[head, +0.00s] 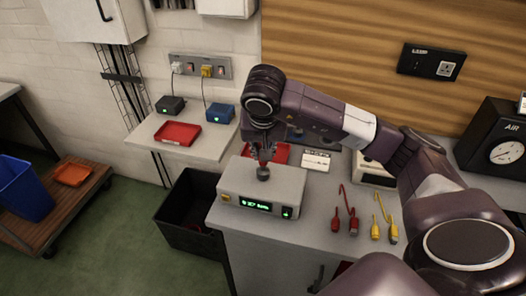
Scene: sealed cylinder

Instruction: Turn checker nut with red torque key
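The checker (262,187) is a grey box with a green lit display, standing near the front left corner of the workbench. A dark round nut (263,174) sits on its top. My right gripper (264,148) points down right above the nut. It appears shut on a small dark red piece, seemingly the red torque key (266,155), mostly hidden by the fingers. The key's lower end is close to the nut; I cannot tell whether they touch. My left gripper is not in view.
A white card (316,161) lies behind. A black bin (188,215) stands on the floor at left. A side shelf holds a red tray (177,133).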

